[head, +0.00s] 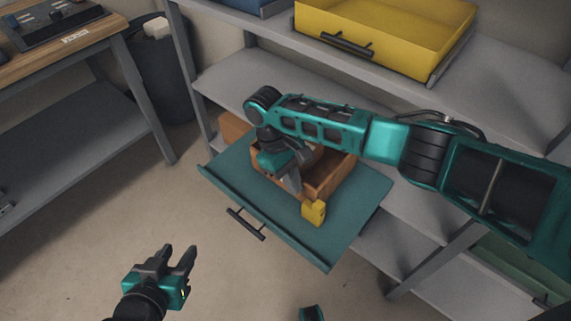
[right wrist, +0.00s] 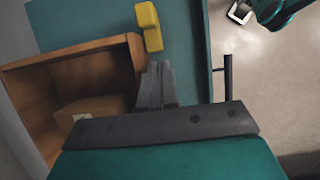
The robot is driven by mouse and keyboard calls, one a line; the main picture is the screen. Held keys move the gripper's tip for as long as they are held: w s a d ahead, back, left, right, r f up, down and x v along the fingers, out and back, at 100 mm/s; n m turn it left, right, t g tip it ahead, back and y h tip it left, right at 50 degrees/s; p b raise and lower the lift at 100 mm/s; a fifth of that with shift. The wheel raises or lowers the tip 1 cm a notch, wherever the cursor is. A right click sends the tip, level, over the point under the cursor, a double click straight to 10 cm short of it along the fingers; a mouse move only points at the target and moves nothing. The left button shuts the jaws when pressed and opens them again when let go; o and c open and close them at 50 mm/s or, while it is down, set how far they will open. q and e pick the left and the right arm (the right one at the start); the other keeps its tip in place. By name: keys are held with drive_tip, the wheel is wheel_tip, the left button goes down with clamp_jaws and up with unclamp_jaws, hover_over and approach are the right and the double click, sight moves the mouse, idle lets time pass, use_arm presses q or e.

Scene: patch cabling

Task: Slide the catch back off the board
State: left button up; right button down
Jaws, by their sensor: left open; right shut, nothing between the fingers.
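The yellow catch (head: 314,212) stands on the teal pull-out board (head: 350,218), by the near corner of a wooden box (head: 333,178). In the right wrist view the catch (right wrist: 148,26) is a small L-shaped block just beyond the box's corner; I cannot tell whether they touch. My right gripper (head: 293,186) is shut and empty beside the box, short of the catch. Its closed fingers (right wrist: 157,72) point toward the catch, with a small gap between. My left gripper (head: 181,256) is open and empty over the floor, away from the board.
The wooden box holds a cardboard box (right wrist: 92,112). The board has a dark bar handle (head: 246,224) on its front edge. A yellow drawer (head: 400,38) sits on the shelf above.

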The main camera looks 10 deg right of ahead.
sight(304, 203)
use_arm(q)
drive_tip(key=shift+r, duration=0.25)
use_arm(e)
drive_tip(key=s, duration=0.1)
drive_tip(key=d, duration=0.1)
drive_tip(key=s+d, duration=0.1)
drive_tip(key=shift+s+d+r, duration=0.1)
drive_tip(key=shift+s+r, duration=0.15)
drive_tip(key=shift+s, duration=0.1)
